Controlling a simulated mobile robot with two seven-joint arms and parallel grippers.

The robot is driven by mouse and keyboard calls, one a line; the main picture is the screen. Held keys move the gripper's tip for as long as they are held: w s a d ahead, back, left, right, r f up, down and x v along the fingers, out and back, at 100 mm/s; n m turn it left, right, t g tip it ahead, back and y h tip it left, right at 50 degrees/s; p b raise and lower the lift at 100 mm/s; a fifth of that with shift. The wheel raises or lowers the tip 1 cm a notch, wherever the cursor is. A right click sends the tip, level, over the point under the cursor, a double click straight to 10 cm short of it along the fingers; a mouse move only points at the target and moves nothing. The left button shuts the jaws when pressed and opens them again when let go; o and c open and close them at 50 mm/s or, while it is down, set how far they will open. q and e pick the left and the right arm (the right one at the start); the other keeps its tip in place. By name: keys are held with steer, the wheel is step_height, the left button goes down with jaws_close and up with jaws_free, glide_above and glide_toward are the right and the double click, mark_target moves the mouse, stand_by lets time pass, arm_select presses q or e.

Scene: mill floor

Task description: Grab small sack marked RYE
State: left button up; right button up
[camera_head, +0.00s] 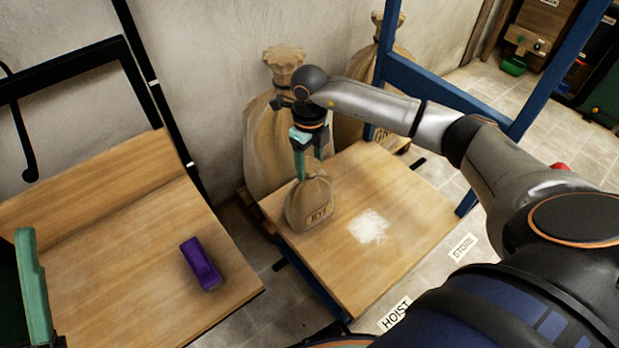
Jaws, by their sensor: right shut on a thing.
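The small tan sack marked RYE (309,206) stands upright on a wooden platform (390,200), its dark label facing me. My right gripper (312,176) comes down from above and is shut on the sack's top, which the fingers partly hide. The sack's base appears to touch the platform. At the left edge, one green finger of my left gripper (35,290) shows. The rest of it is cut off, so its opening cannot be seen.
Two larger sacks stand behind the platform, one at left (262,150) and one at right (350,128). White powder (369,226) lies on the platform. A purple object (201,264) lies on the wooden surface at left. Blue posts (450,90) rise behind my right arm.

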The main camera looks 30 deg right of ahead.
jaws_close()
steer(key=shift+w+r, duration=0.1)
steer(key=shift+r, duration=0.05)
arm_select(q)
steer(key=shift+w, duration=0.15)
arm_select(e)
steer(key=shift+r, duration=0.15)
